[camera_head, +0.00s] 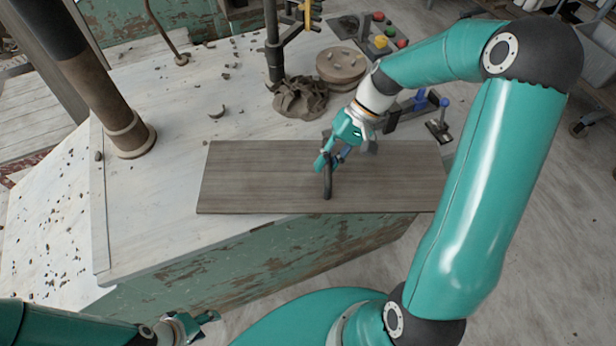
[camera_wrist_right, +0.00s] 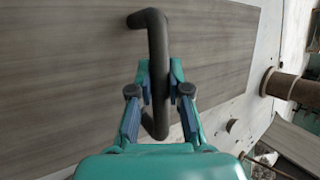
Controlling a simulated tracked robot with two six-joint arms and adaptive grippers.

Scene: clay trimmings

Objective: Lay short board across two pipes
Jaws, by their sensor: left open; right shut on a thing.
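A grey-brown board (camera_head: 260,180) with a dark bent handle (camera_head: 327,180) extends along the table's front edge; I cannot tell whether it touches the tabletop. My right gripper (camera_head: 328,164) is shut on the handle. In the right wrist view the fingers (camera_wrist_right: 158,95) close around the handle (camera_wrist_right: 152,30), with the board (camera_wrist_right: 70,80) behind. My left gripper (camera_head: 207,317) is open and empty at the bottom left, below the table edge. I cannot make out two pipes lying down; the board may hide what is under it.
A thick brown upright pipe (camera_head: 105,90) with a flange stands on the table (camera_head: 165,185) at left. A clay heap (camera_head: 300,97), a round clay disc (camera_head: 341,65) and a button box (camera_head: 372,40) are behind the board. Trimmings are scattered at left.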

